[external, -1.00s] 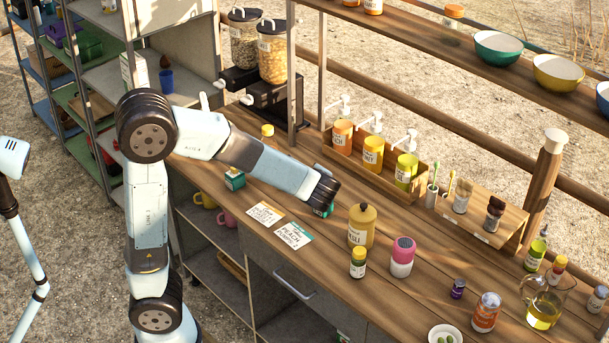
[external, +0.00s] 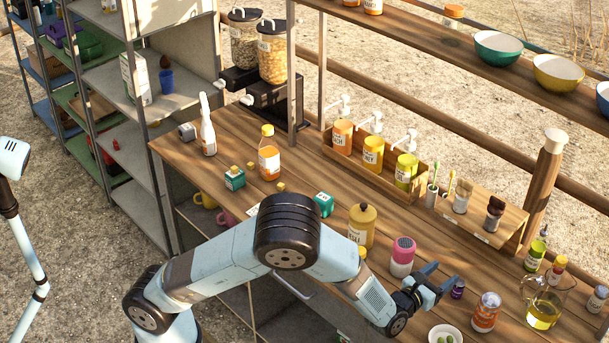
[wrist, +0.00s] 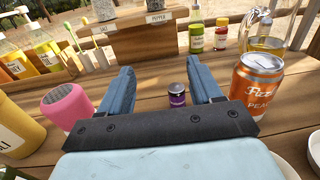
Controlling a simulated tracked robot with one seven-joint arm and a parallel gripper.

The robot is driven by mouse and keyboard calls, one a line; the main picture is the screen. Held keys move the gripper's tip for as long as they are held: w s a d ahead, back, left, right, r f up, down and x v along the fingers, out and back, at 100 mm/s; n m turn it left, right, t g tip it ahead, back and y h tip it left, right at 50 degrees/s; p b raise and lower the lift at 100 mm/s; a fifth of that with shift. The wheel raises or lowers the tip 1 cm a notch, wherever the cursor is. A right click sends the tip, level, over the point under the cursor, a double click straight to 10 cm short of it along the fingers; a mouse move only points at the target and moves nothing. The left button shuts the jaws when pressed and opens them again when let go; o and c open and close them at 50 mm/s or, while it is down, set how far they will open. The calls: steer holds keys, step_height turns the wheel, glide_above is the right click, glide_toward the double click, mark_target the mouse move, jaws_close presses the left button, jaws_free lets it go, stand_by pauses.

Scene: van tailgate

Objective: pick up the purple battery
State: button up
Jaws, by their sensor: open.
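The purple battery (external: 458,289) is a small dark cylinder with a purple band, standing upright on the wooden counter at the lower right. In the wrist view the purple battery (wrist: 177,95) shows beyond my gripper, between the lines of its two fingers and closer to the right one. My gripper (external: 446,283) is open and empty, low over the counter, with its fingertips just beside the battery in the external view. The fingers also show in the wrist view (wrist: 160,82), spread wide. I cannot tell whether the battery is fully between the fingertips.
An orange can (wrist: 257,80) stands just right of the right finger. A pink and white shaker (wrist: 66,105) stands left of the left finger. A small bowl (external: 445,335) is near the front edge, and a glass jug (external: 543,308) is farther right.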

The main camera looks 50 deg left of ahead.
steer(key=d+f+m+h, duration=0.1)
steer(key=d, duration=0.1)
glide_toward(456, 287)
steer(key=w, duration=0.2)
steer(key=shift+w+d+r, duration=0.15)
steer(key=shift+w+r, duration=0.1)
steer(key=shift+r, duration=0.05)
steer(key=shift+w+f, duration=0.15)
steer(key=shift+f, duration=0.15)
steer(key=shift+w+d+r, duration=0.1)
steer(key=shift+w+d, duration=0.1)
steer(key=shift+w, duration=1.6)
steer(key=shift+w+d, duration=0.2)
steer(key=shift+w, duration=1.6)
steer(key=shift+c, duration=0.2)
jaws_close()
